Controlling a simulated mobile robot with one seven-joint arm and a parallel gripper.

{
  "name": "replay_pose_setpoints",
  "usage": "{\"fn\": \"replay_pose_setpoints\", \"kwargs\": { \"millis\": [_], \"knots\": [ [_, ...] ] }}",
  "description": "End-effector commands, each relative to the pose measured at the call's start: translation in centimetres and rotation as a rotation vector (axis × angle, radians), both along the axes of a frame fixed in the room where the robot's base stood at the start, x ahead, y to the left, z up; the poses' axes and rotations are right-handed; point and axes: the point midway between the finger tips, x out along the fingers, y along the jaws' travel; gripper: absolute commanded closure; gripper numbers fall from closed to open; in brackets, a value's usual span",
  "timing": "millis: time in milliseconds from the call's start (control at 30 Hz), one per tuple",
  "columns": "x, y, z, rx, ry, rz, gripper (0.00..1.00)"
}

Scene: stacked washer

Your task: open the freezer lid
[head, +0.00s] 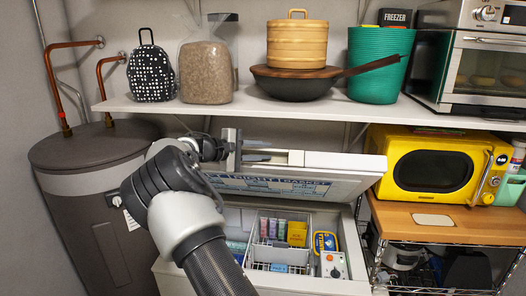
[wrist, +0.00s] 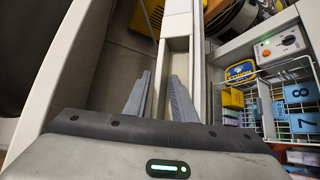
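The white freezer lid (head: 340,165) is raised above the chest freezer (head: 345,235), with its labelled underside facing me. It stands clear of the front of the opening, and wire baskets with packets show inside. My gripper (head: 262,152) is at the lid's upper edge, left of its middle. In the wrist view my gripper (wrist: 160,98) has its two grey fingers apart, with part of the lid's pale edge (wrist: 176,45) in line with the gap. I cannot tell whether the fingers touch it.
A shelf (head: 440,120) with a pan (head: 295,83), a bamboo steamer (head: 297,43) and a green bin (head: 378,65) hangs above the lid. A yellow microwave (head: 432,170) stands close on the right. A grey water tank (head: 95,200) stands on the left.

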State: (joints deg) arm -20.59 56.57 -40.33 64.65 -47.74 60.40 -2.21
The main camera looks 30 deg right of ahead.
Motion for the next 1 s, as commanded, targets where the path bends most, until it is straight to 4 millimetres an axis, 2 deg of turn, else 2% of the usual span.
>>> {"fn": "replay_pose_setpoints", "kwargs": {
  "millis": [167, 600, 800, 1000],
  "knots": [
    [-0.2, 3.0, 0.4, 0.005, -0.001, 0.008, 0.73],
    [-1.8, 12.9, 3.7, -0.001, -0.004, 0.008, 0.73],
    [-2.3, 15.5, 4.6, -0.002, -0.005, 0.005, 0.73],
    [-2.5, 16.4, 4.9, -0.002, -0.006, 0.004, 0.73]
  ]
}}
